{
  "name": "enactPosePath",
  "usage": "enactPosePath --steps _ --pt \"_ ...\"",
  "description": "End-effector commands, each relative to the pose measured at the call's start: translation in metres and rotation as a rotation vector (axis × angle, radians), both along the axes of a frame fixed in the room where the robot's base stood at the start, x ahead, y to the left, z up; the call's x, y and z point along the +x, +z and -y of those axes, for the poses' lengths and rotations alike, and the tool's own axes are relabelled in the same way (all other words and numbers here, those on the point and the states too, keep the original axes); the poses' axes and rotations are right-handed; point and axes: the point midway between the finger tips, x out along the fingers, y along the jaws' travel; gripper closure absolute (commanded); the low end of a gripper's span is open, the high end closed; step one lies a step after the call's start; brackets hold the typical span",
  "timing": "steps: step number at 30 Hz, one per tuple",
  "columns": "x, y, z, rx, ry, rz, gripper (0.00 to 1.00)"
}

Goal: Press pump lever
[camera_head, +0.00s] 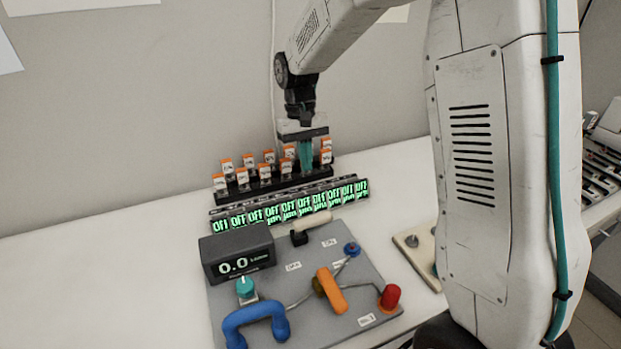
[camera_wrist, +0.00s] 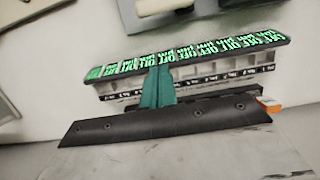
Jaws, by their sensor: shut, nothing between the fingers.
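A grey control panel (camera_head: 345,255) lies on the white bench in the head view. The small labels are too blurred to tell which is the pump lever. My gripper (camera_head: 305,160) is shut and empty, pointing down over the vial rack, behind the panel. Its teal fingers also show in the wrist view (camera_wrist: 157,90). It is apart from the panel's levers.
A black rack (camera_head: 320,187) holds several orange-capped vials under my gripper. In front of it, a row of green OFF displays (camera_head: 290,207) borders the panel. A dark box reading 0.0 (camera_head: 237,252) stands at the panel's left. The bench (camera_head: 100,260) is clear at left.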

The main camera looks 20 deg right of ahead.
Motion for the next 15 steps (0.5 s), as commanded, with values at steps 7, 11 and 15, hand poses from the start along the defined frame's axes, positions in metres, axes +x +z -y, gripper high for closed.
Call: enactPosePath --steps 7,11,15 --pt "-0.013 -0.048 0.000 0.000 0.000 -0.005 1.00" --pt "-0.020 -0.075 0.000 0.000 0.000 -0.004 1.00" --pt "-0.035 -0.086 0.000 0.000 0.000 0.000 1.00"
